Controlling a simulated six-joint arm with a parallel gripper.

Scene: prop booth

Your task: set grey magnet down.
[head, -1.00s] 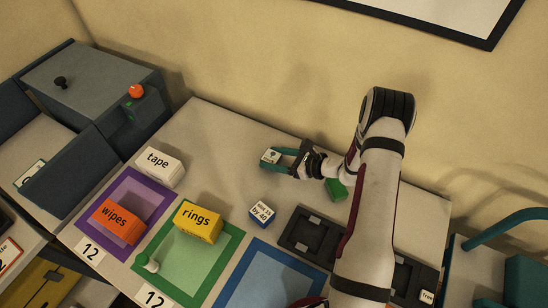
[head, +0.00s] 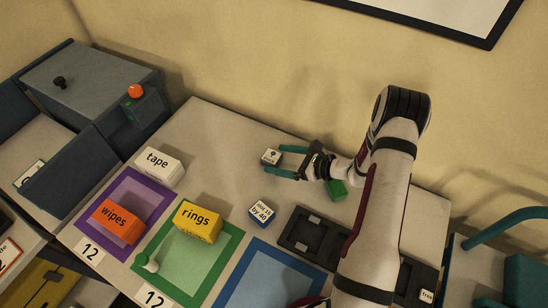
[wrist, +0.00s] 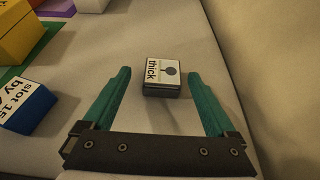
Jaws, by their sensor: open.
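The grey magnet (head: 270,158) is a small flat block with a white "thick" label on top. It lies on the grey bench top toward the back wall. It also shows in the wrist view (wrist: 162,78), between the tips of my gripper's teal fingers with a clear gap on both sides. My gripper (head: 274,161) is open and empty, reaching in from the right with its fingertips around the magnet. Neither finger touches it in the wrist view.
A white-and-blue slot block (head: 262,212) lies in front, and a green block (head: 336,190) sits beside my wrist. A dark tray (head: 308,236) lies at front right.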

